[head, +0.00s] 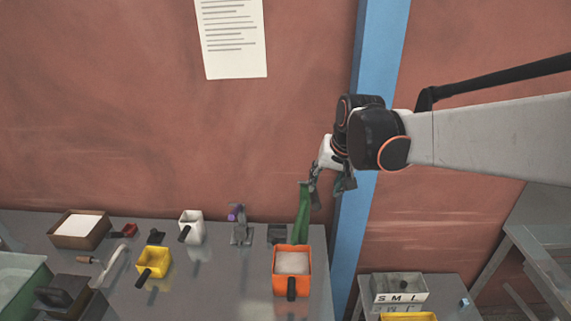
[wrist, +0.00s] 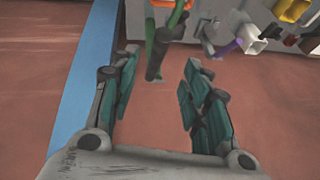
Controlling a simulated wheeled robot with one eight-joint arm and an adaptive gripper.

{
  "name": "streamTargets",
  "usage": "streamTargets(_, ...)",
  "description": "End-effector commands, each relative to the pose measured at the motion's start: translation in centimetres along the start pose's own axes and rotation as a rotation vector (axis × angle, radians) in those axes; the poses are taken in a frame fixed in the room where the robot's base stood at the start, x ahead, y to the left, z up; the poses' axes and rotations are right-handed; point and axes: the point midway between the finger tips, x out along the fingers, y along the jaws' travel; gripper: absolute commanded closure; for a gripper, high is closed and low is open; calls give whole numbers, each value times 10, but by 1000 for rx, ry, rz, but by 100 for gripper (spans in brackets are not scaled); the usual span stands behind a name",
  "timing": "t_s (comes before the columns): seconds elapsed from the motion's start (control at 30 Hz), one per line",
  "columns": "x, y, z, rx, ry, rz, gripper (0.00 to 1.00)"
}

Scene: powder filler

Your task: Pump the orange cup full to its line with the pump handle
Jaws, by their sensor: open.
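The orange cup (head: 292,286) stands near the right end of the bench in the head view, with pale powder inside and a dark handle facing me. Its fill line cannot be made out. The green pump (head: 303,212) rises just behind the cup. My gripper (head: 331,188) is beside the pump's upper end, up against the wall side. In the wrist view the dark pump handle (wrist: 157,58) lies in the gap between the fingertips of my gripper (wrist: 162,63). The gripper is open; contact with the handle cannot be told.
A white cup (head: 193,228), a yellow cup (head: 155,262), a grey stand (head: 242,233) and a brown box (head: 62,240) are on the bench to the left. A blue post (head: 347,225) stands close right of the pump. A lower table (head: 450,293) is at the right.

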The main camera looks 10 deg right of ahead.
Motion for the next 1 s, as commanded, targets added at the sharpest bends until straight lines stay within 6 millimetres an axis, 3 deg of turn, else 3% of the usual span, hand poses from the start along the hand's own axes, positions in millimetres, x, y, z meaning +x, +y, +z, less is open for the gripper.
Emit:
streamTargets(0.6, 104, 0, 0, 0, 1, -1, 57)
streamTargets(1.0, 123, 0, 0, -1, 1, 0, 57)
